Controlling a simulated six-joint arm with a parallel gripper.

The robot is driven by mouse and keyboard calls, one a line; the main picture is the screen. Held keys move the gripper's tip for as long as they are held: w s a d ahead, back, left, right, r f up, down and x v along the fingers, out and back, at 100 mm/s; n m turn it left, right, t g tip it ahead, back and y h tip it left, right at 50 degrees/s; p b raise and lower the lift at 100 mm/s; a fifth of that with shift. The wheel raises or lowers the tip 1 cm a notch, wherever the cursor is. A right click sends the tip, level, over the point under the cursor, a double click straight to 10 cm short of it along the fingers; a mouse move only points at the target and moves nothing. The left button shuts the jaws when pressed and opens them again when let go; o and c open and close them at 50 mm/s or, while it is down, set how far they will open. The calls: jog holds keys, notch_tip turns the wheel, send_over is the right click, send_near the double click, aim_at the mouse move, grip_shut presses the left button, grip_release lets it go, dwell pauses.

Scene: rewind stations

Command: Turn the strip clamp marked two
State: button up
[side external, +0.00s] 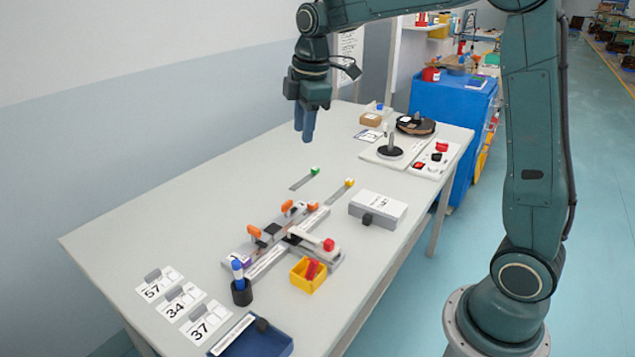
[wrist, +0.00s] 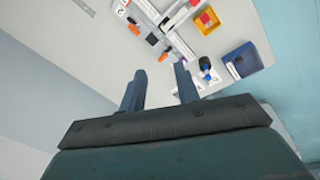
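The splicing fixture (side external: 268,258) lies on the table's middle. It carries orange clamp levers: one at the left (side external: 254,231), one at the back (side external: 287,205) and one at the right (side external: 313,206). In the wrist view an orange lever (wrist: 134,29) and another orange lever (wrist: 164,56) show near the top. My gripper (side external: 305,132) hangs fingers-down, high above the back of the table, away from the fixture. In the wrist view its fingers (wrist: 160,88) are apart with nothing between them.
A yellow bin (side external: 309,283) with a red item and a black pen cup (side external: 241,293) stand close to the fixture. A grey box (side external: 377,208) is to its right. A reel (side external: 415,125) and a spindle plate (side external: 388,152) are at the back.

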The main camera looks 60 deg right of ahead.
jog(key=w+d+f+n+g, duration=0.1)
jog(key=w+d+f+n, duration=0.2)
jog(key=w+f, duration=0.35)
jog(key=n+g, duration=0.1)
jog(key=n, duration=0.2)
send_over(287, 203)
notch_tip(287, 203, down, 6)
jog(key=shift+f, duration=0.2)
notch_tip(287, 203, down, 14)
jog(key=shift+r, duration=0.25)
grip_shut()
